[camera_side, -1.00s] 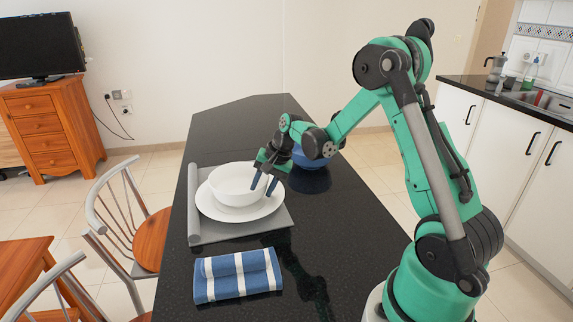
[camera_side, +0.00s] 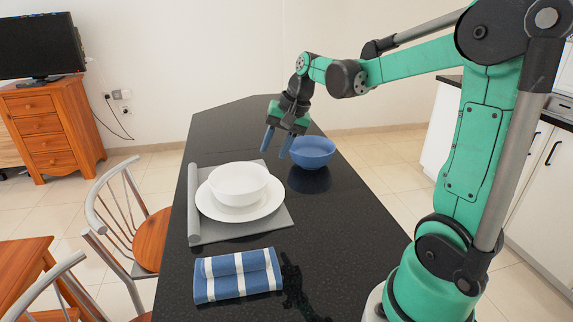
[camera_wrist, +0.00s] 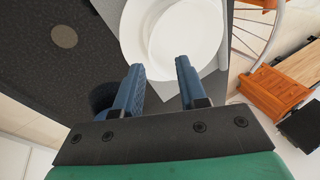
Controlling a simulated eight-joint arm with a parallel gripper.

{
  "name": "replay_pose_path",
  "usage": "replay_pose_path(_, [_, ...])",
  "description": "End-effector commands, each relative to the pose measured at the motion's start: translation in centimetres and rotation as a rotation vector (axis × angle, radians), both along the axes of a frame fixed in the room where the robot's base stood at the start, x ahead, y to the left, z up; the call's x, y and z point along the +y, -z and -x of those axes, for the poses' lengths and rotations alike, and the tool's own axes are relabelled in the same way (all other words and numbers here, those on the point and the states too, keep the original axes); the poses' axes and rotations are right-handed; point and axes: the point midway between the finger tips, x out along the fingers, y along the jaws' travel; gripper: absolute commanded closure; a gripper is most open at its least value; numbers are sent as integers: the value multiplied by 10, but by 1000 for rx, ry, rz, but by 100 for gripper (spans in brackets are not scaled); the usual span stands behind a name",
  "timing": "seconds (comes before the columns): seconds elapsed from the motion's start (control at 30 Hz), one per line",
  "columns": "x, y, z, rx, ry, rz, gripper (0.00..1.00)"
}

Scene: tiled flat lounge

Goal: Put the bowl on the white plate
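A white bowl (camera_side: 239,181) sits upright on the white plate (camera_side: 240,214), which lies on a grey mat (camera_side: 205,229) on the black counter. The bowl (camera_wrist: 186,38) and plate (camera_wrist: 134,38) also show in the wrist view, beyond the fingers. A blue bowl (camera_side: 313,153) stands apart on the counter, right of the plate. My gripper (camera_side: 277,147) is open and empty, above the counter between the plate and the blue bowl. Its two blue fingers (camera_wrist: 160,72) are spread in the wrist view.
A blue and white striped folded cloth (camera_side: 238,275) lies on the near part of the black counter (camera_side: 340,235). Chairs (camera_side: 150,225) stand along the left side. The counter right of the mat is mostly clear.

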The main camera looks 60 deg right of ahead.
Motion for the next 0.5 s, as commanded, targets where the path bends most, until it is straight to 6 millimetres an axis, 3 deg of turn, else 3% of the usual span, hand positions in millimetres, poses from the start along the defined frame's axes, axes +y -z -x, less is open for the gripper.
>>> replay_pose_path(0.03, [20, -3, 5, -19, -82, 51, 64])
replay_pose_path(0.2, [79, -6, 31, -119, -402, 275, 64])
replay_pose_path(0.33, [110, -1, 50, -200, -616, 421, 64])
replay_pose_path(0.5, [129, 6, 63, -273, -778, 536, 64])
